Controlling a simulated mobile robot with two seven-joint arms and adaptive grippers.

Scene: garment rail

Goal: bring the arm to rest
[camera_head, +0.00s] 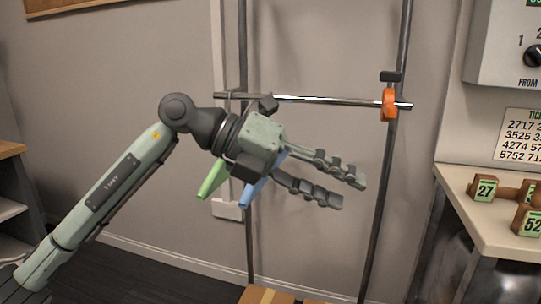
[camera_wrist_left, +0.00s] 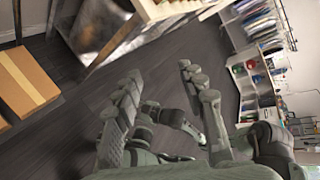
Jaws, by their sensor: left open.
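My left arm comes in from the left in the head view. Its gripper (camera_head: 348,191) is in mid-air in front of the garment rail, pointing right and slightly down. The two fingers are apart with nothing between them. In the left wrist view the open fingers (camera_wrist_left: 160,76) show above the dark floor. The rail's metal bar (camera_head: 330,99) runs behind and above the gripper. A green piece (camera_head: 213,180) and a blue piece (camera_head: 258,189) stick out below the gripper body; I cannot tell what they belong to. My right gripper is not in view.
Rail uprights (camera_head: 384,190) stand behind the gripper, one with an orange clamp (camera_head: 389,104). A counter (camera_head: 480,222) with numbered blocks (camera_head: 484,188) is at the right. A cardboard box (camera_wrist_left: 27,78) shows at the left of the wrist view, with stocked shelves (camera_wrist_left: 262,75) at its right.

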